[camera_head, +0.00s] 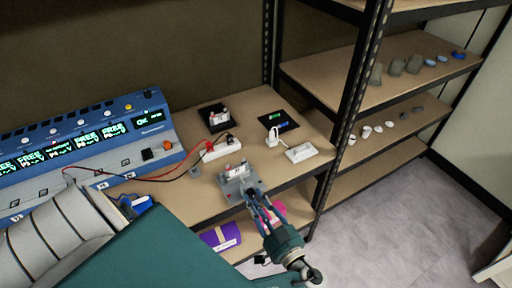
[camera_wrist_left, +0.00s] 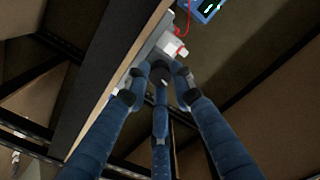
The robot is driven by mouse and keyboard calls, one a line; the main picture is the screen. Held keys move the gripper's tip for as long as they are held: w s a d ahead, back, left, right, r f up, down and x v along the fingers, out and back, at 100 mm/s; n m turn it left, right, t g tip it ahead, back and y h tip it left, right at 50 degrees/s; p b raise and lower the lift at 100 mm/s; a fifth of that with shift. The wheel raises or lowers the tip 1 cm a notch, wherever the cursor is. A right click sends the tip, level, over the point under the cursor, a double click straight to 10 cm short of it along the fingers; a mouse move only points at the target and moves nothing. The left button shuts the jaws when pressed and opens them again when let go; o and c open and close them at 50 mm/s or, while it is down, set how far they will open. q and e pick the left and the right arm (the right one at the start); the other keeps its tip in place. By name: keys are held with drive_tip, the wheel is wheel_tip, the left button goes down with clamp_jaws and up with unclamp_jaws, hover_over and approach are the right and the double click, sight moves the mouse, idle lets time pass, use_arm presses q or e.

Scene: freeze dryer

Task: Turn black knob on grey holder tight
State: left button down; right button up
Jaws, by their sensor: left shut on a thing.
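The grey holder (camera_head: 238,186) sits at the front edge of the wooden shelf in the head view, with a white and red part (camera_head: 237,170) on top. In the left wrist view the grey holder (camera_wrist_left: 150,47) shows beyond the fingertips, beside the white part (camera_wrist_left: 172,46). My left gripper (camera_head: 256,201) reaches the holder's front side from below. In the left wrist view its three blue fingers (camera_wrist_left: 160,76) are closed together at the holder's edge, around the small black knob, which the fingertips mostly hide. My right gripper is not in view.
A blue instrument with green displays (camera_head: 80,145) stands left of the holder. A white power strip (camera_head: 222,149) with red and black cables lies behind it, and a white box (camera_head: 301,152) lies to the right. A black rack post (camera_head: 353,110) rises at right.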

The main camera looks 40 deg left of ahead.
use_arm(q)
drive_tip(key=shift+r+m, duration=0.1)
drive_tip(key=shift+m, duration=2.2)
drive_tip(key=shift+w, duration=0.1)
drive_tip(key=c, duration=1.5)
unclamp_jaws()
drive_tip(key=shift+d, duration=0.2)
drive_tip(key=shift+v, duration=3.6)
drive_tip(key=shift+o, duration=0.2)
